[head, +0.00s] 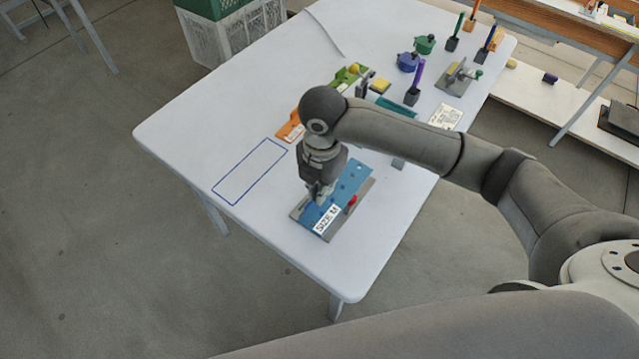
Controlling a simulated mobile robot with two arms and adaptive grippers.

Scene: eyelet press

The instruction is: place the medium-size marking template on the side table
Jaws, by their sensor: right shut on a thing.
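The blue marking template (350,180) bears a white label that reads "SIZE M". It lies over a grey base plate (301,213) near the front edge of the white table (215,135). My right gripper (319,196) reaches down from above and is shut on the template's left edge; its fingertips are partly hidden. I cannot tell whether the template touches the base. A small red part (351,202) shows at the template's right side. My left gripper is not in view.
A blue-outlined empty rectangle (250,172) is marked on the table to the left. An orange piece (289,128) and a green piece (345,78) lie behind my arm. Pots and upright tools stand at the far right. Crates (232,35) stand behind the table.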

